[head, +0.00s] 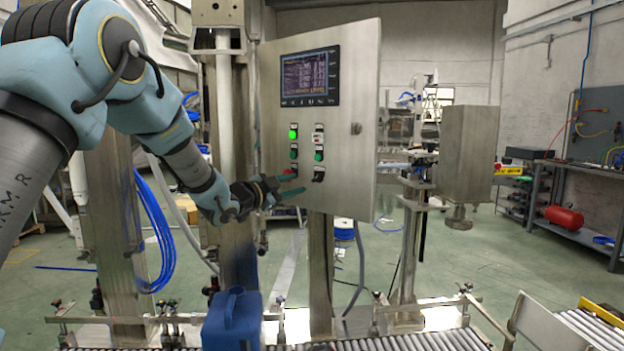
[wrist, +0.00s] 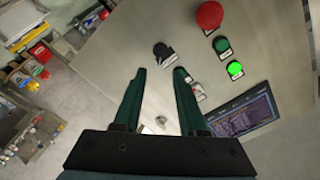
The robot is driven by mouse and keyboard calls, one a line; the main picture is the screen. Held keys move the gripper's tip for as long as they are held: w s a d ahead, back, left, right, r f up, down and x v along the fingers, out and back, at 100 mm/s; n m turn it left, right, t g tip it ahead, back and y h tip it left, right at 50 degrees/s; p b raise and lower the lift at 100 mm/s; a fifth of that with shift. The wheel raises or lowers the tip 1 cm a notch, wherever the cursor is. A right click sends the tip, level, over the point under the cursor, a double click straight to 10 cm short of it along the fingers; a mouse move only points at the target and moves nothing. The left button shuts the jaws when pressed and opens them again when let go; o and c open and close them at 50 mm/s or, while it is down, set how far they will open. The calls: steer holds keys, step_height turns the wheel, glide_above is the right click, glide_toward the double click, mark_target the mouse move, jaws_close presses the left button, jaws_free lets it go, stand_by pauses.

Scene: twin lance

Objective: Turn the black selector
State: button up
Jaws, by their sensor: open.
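The black selector (head: 318,174) sits at the lower right of the button group on the steel control panel (head: 357,90). In the wrist view the selector (wrist: 162,52) lies just beyond the fingertips, in line with the gap between them, with its handle slanted. My gripper (head: 299,184) is open and empty, with its fingers pointing right toward the selector from the left side of the panel. In the wrist view the two green fingers of my gripper (wrist: 160,72) stand on either side of clear panel. I cannot tell the exact distance to the selector.
A red button (wrist: 209,15), a green button (wrist: 221,44) and a lit green button (wrist: 235,69) are beside the selector. The screen (head: 310,76) is above.

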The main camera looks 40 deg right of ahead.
mark_target(315, 179)
steer(key=d+p, duration=0.1)
steer(key=d, duration=0.2)
steer(key=d+p, duration=0.1)
steer(key=d, duration=0.1)
steer(key=w+d+p, duration=0.1)
steer(key=d, duration=0.2)
steer(key=shift+w+d, duration=0.1)
steer(key=shift+d, duration=0.25)
steer(key=shift+c, duration=0.2)
jaws_close()
